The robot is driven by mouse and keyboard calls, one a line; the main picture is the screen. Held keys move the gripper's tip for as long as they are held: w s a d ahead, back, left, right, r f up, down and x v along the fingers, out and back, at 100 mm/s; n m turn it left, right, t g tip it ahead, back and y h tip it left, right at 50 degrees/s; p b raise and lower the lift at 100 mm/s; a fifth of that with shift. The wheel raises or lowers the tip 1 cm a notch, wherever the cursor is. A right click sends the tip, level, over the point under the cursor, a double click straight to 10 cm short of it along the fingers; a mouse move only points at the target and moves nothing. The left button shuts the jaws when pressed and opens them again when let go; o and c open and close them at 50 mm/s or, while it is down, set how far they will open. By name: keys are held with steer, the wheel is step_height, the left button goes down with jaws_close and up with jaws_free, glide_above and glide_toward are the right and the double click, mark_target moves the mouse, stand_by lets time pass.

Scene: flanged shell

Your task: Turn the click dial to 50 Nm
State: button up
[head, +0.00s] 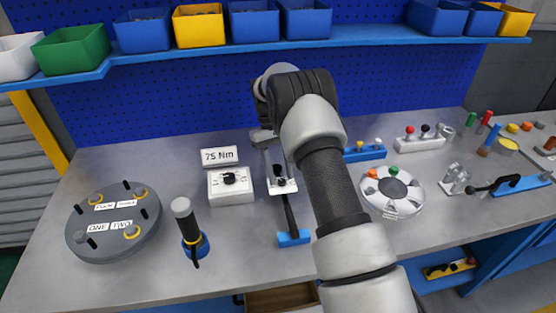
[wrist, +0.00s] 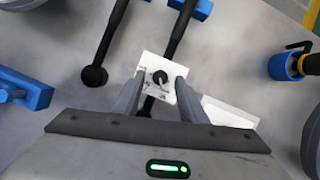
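A white box with a black knob and small markings (head: 230,186) stands on the bench, left of my gripper. A sign (head: 220,156) behind it reads 75 Nm. My gripper (head: 281,183) is over the bench to the right of that box, its fingers spread. In the wrist view a small white plate with a black knob (wrist: 160,77) shows between and beyond the fingertips (wrist: 161,84); the knob touches neither finger. I cannot tell whether the plate touches them. A white surface (wrist: 228,112) at the right is partly hidden by my gripper.
A black-handled tool in a blue holder (head: 293,238) lies below my gripper. An upright tool in a blue base (head: 190,236) and a grey round plate (head: 112,243) stand to the left. A white round tray (head: 392,207) stands to the right. Bins line the shelf behind.

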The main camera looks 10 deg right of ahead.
steer(key=p+v, duration=0.1)
steer(key=v, duration=1)
steer(key=shift+r, duration=0.25)
steer(key=shift+w, duration=0.1)
steer(key=s+r+t+p, duration=0.1)
steer(key=s+r, duration=0.3)
steer(key=r, duration=0.4)
steer(key=s+d+r+m+t+p, duration=0.1)
steer(key=s+r+t, duration=0.15)
steer(key=r, duration=0.55)
steer(key=s+r+t+p, duration=0.1)
steer(key=s+r, duration=0.4)
steer(key=r, duration=0.2)
steer(key=s+r+m+t+y+p, duration=0.1)
steer(key=s+r+t, duration=0.25)
steer(key=s, duration=0.95)
steer(key=s+f+m+t+p, duration=0.1)
steer(key=s+f, duration=0.3)
steer(key=s, duration=0.7)
steer(key=shift+d+t, duration=0.15)
steer(key=shift+t, duration=0.25)
